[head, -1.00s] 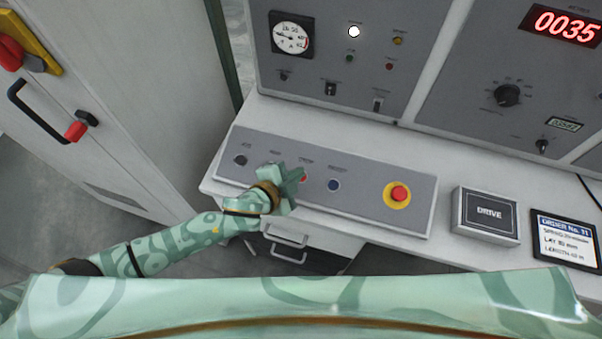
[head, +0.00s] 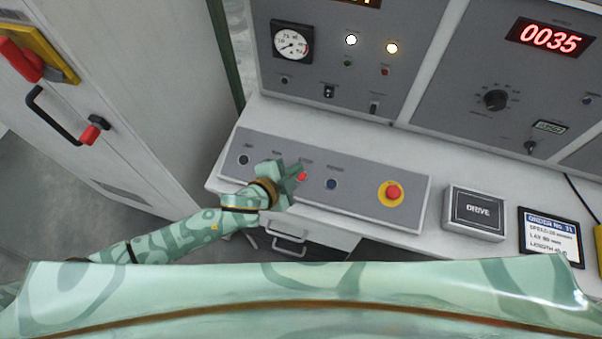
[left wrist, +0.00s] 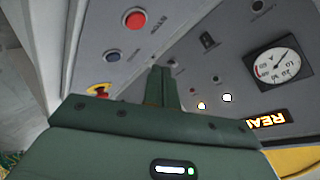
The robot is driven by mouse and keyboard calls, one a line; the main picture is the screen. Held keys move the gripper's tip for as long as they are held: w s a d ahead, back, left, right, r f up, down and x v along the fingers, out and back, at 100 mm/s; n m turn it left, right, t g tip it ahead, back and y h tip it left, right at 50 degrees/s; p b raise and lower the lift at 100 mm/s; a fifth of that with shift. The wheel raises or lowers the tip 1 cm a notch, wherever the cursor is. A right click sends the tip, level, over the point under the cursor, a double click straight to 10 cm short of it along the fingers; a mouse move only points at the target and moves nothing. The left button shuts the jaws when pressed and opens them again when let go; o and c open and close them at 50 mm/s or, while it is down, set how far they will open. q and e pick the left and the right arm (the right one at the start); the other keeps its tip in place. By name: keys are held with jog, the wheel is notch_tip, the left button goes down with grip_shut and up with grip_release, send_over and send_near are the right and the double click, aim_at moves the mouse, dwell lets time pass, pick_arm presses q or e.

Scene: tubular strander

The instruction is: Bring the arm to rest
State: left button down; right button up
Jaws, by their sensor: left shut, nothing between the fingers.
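My left gripper (head: 294,178) is a green patterned one, over the sloped desk panel (head: 355,199) in the head view. Its fingertips are beside the red button (head: 302,176) and partly cover it. The gripper is shut and empty. In the left wrist view its closed fingers (left wrist: 161,84) point at the console, and the red button (left wrist: 134,18) shows apart from them, above and left. Whether the fingers touch the panel cannot be told. My right gripper is not in view.
A blue button (head: 331,184) and a red emergency stop (head: 392,192) on yellow lie right of the gripper. The upright console has a gauge (head: 291,41), a lit white lamp (head: 351,40) and a lit amber lamp (head: 391,48). A cabinet (head: 150,90) stands left; a DRIVE box (head: 476,212) right.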

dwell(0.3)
pick_arm(q)
jog(key=s+a+r+n+g+y, duration=0.1)
jog(key=s+a+r+n+y, duration=0.35)
jog(key=a, duration=0.55)
jog(key=s+a+r+n+g+y, duration=0.1)
jog(key=s+a+r+n+y, duration=0.3)
jog(key=a, duration=0.5)
jog(key=s+a+r+n+g+y, duration=0.1)
jog(key=s+a+r+n+y, duration=0.2)
jog(key=s+a, duration=0.5)
notch_tip(320, 180, down, 29)
jog(key=d+g+h+b, duration=0.2)
jog(key=d+b, duration=0.1)
jog(key=b, duration=0.2)
jog(key=s+f+n+g+h+b, duration=0.2)
jog(key=s+f+b, duration=0.3)
jog(key=s+f, duration=1.7)
jog(key=shift+f+n+g+b, duration=0.3)
jog(key=shift+f+n+g, duration=0.15)
jog(key=shift+f+g, duration=0.4)
